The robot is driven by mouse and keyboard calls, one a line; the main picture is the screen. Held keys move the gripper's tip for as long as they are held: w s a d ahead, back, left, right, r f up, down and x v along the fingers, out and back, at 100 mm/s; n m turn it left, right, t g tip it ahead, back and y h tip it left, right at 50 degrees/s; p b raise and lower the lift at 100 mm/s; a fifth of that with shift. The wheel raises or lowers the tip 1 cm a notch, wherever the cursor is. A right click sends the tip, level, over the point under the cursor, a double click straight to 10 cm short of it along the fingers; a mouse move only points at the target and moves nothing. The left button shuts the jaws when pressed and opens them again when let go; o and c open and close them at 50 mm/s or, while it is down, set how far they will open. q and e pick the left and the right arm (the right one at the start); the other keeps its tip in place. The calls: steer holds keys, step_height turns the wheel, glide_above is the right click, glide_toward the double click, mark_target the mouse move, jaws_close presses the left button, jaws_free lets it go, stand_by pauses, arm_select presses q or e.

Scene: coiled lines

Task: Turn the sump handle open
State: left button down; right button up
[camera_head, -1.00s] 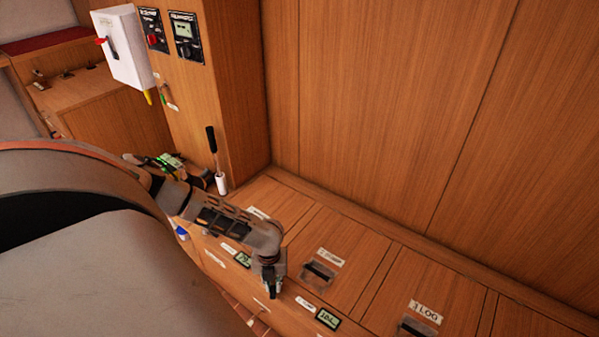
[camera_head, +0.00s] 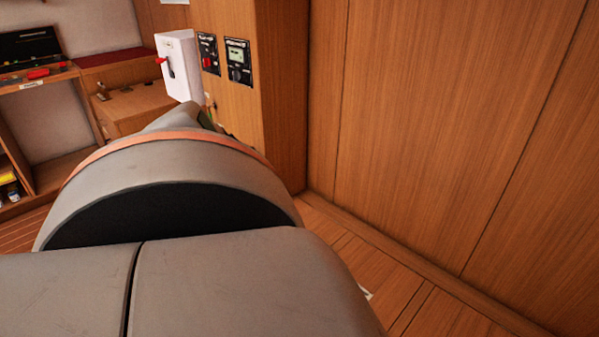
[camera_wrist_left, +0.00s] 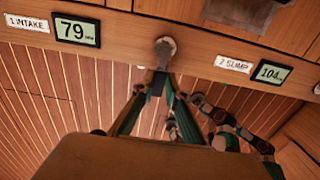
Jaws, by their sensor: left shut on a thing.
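In the left wrist view, a small metal handle (camera_wrist_left: 165,46) with a round head stands out from the wooden bench front. It sits between the 1 INTAKE display (camera_wrist_left: 76,31) and the 2 SUMP label (camera_wrist_left: 233,63); I cannot tell from its position alone which label it belongs to. My left gripper (camera_wrist_left: 157,84) has its fingers closed together on the lower end of this handle. In the head view, my own arm covers the handle and the left gripper. My right gripper is not in view.
The sump display (camera_wrist_left: 270,74) reads 104 and the intake one 79. In the head view, a white switch box (camera_head: 178,66) and dark panels (camera_head: 238,61) are on the wooden column. A tall wooden wall (camera_head: 440,130) bounds the right side.

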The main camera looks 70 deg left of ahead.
arm_select(q)
steer(key=shift+s+f, duration=0.1)
steer(key=shift+s, duration=0.1)
steer(key=c, duration=2)
jaws_free()
steer(key=shift+w, duration=0.1)
step_height(320, 180, up, 12)
steer(key=shift+r, duration=0.1)
